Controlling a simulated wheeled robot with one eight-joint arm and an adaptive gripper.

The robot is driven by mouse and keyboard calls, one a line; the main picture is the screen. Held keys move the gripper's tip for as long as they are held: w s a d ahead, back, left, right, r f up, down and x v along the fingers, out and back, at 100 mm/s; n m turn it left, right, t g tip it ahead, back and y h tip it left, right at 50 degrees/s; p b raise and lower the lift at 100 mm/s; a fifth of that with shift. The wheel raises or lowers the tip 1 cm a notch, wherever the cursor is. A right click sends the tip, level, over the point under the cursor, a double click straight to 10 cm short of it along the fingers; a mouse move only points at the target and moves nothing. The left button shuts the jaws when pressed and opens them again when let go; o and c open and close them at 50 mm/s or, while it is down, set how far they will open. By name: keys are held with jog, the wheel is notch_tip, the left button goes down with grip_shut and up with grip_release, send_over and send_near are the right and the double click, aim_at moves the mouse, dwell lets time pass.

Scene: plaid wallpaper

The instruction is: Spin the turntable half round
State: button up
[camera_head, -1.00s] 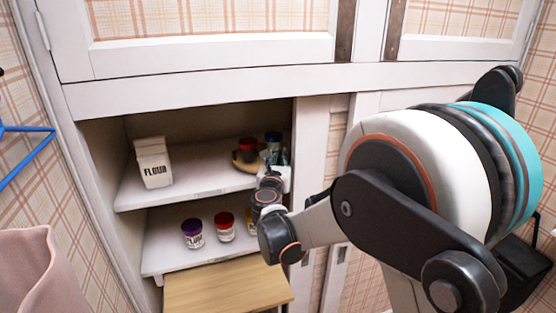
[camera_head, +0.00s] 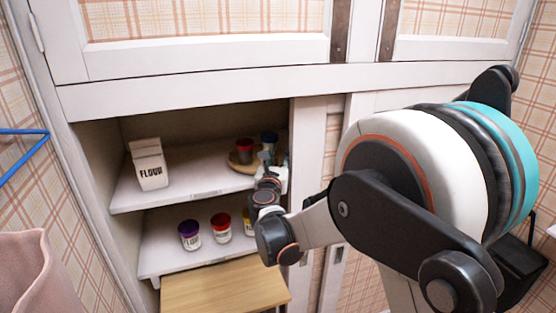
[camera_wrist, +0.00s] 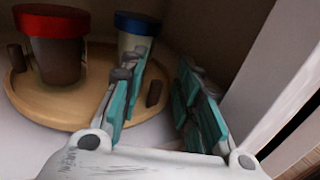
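The turntable is a round wooden tray (camera_head: 238,165) on the upper cupboard shelf, and it fills the left of the wrist view (camera_wrist: 40,112). It carries a red-lidded jar (camera_wrist: 55,50) and a blue-lidded jar (camera_wrist: 135,35). Short brown pegs stand near its rim; one peg (camera_wrist: 153,93) is on the right, another (camera_wrist: 16,58) on the left. My gripper (camera_wrist: 160,90) is open at the turntable's right side. Its left finger is over the rim and its right finger is outside it. The right peg appears between the fingers; contact cannot be told.
The cupboard's right wall (camera_wrist: 265,75) is close to my right finger. A flour carton (camera_head: 150,168) stands left on the same shelf. Several lidded jars, including a purple-lidded one (camera_head: 189,236), stand on the lower shelf (camera_head: 160,258). A wooden board (camera_head: 225,288) juts out below.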

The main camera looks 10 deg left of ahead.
jog(key=s+d, duration=0.1)
jog(key=s, duration=1)
jog(key=shift+s, duration=0.4)
